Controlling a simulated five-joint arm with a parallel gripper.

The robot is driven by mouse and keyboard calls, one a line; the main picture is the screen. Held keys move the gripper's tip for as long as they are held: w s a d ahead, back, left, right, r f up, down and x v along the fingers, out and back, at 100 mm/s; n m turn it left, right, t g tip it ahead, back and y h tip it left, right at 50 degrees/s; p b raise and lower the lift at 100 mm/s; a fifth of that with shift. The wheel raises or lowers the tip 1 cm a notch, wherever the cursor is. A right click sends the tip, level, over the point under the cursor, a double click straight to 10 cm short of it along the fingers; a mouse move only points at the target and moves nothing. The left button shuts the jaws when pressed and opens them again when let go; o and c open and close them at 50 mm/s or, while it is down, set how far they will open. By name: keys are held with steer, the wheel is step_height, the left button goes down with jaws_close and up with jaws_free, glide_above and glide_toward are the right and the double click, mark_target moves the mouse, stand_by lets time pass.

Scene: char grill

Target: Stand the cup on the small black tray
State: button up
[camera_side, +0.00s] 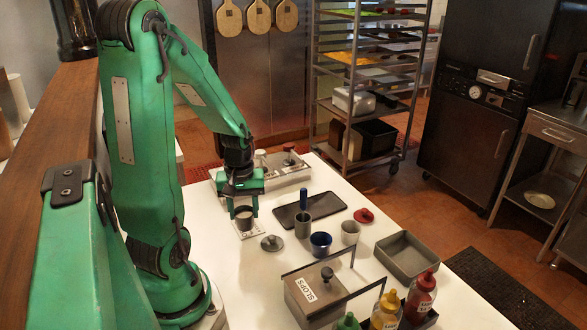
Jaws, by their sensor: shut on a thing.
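My gripper (243,207) points down at the left of the white table. It is shut on a grey cup (243,220), which stands upright between the fingers. The cup is at a small white patterned mat (250,235); I cannot tell whether it touches it. A grey cup with a blue-handled tool (303,228), a blue cup (320,246) and a pale cup (350,233) stand in front of the tray.
A grey knobbed lid (272,243) lies near the mat, and a red lid (364,215) right of the tray. A handled box marked SLOPS (300,300), sauce bottles (386,312) and a grey bin (405,262) fill the front. A metal caddy (290,178) stands behind.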

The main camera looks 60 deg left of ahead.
step_height(320, 180, up, 13)
steer(key=w+d+n, duration=0.2)
steer(key=w+d, duration=0.3)
steer(key=w, duration=0.5)
steer(key=w+d+n, duration=0.2)
steer(key=w+d, duration=0.3)
steer(key=w, duration=0.4)
glide_above(310, 209)
step_height(310, 209, down, 12)
steer(key=shift+w+f, duration=0.1)
steer(key=shift+f, duration=1.7)
steer(key=shift+f, duration=0.15)
